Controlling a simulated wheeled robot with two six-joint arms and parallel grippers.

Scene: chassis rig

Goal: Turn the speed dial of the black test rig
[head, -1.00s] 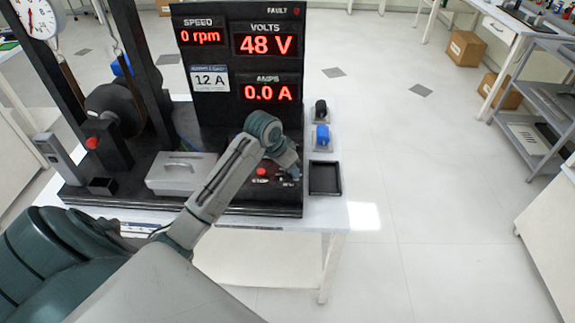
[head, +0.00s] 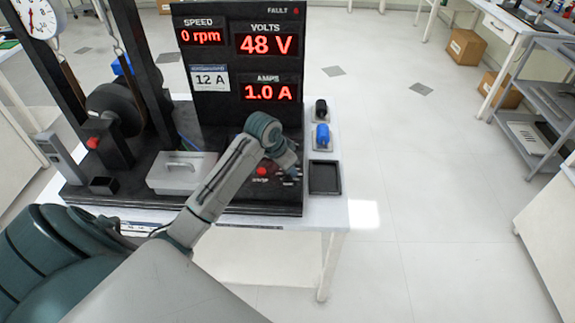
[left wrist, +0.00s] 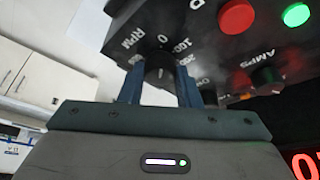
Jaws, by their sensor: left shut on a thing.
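The black test rig (head: 222,112) stands on a white table. Its displays read SPEED 0 rpm (head: 201,37), VOLTS 48 V and AMPS 1.0 A (head: 268,91). My left gripper (head: 289,177) is at the front right of the rig's base, and its arm hides part of the controls. In the left wrist view its blue fingers (left wrist: 159,84) are shut on the black speed dial (left wrist: 159,68), one on each side. The dial has RPM and a 0 printed by it. My right gripper is not in view.
An AMPS knob (left wrist: 267,78), a red button (left wrist: 237,16) and a green button (left wrist: 297,14) are near the dial. A grey lidded box (head: 181,172) sits left of my arm. A black tray (head: 325,177) and a blue piece (head: 322,136) lie on the right.

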